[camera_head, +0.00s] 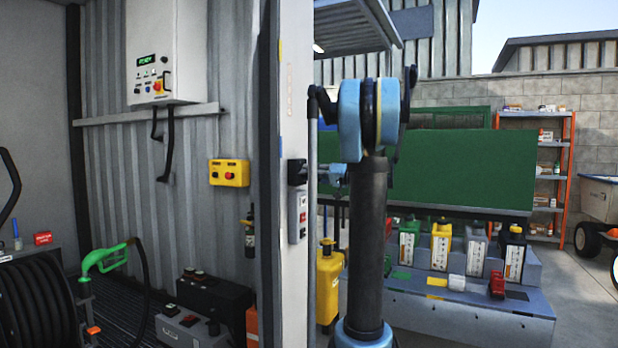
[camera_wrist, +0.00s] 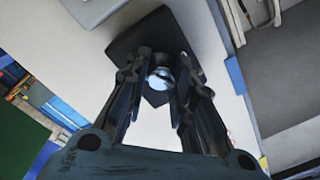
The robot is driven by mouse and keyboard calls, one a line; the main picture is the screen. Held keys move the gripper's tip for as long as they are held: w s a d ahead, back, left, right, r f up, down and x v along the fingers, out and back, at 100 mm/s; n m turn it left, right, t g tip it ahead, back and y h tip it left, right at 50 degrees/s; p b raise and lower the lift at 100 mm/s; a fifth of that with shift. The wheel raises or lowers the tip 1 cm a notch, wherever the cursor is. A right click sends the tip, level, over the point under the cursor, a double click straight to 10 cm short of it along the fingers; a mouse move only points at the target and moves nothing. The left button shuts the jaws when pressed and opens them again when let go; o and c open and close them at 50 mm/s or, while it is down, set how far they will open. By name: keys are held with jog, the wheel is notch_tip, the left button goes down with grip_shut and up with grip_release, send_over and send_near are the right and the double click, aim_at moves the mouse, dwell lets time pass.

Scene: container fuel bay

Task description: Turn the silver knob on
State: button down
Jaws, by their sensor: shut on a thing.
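The silver knob (camera_wrist: 160,77) shows in the wrist view as a round, shiny piece on a dark mounting plate (camera_wrist: 128,45). My gripper (camera_wrist: 161,70) has its two dark fingers on either side of the knob and is shut on it. In the head view, my gripper (camera_head: 318,173) is seen from the side, at the black housing (camera_head: 297,172) on the pale post. The knob itself is too small or covered to make out there. I cannot tell from these frames how far the knob is turned.
Below the housing is a grey switch box (camera_head: 298,216). A yellow button box (camera_head: 229,173) and a white control cabinet (camera_head: 163,52) are on the wall at left. Several fuel cans stand on a grey stepped stand (camera_head: 459,310) at right.

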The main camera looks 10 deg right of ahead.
jog(key=shift+w+d+m, duration=0.15)
jog(key=shift+d+m, duration=0.05)
jog(key=shift+m, duration=0.1)
jog(key=c, duration=1.3)
grip_release()
jog(key=shift+c, duration=0.2)
jog(key=v, duration=1.1)
jog(key=shift+d, duration=0.35)
jog(key=shift+s+f, duration=0.15)
jog(key=shift+s, duration=0.1)
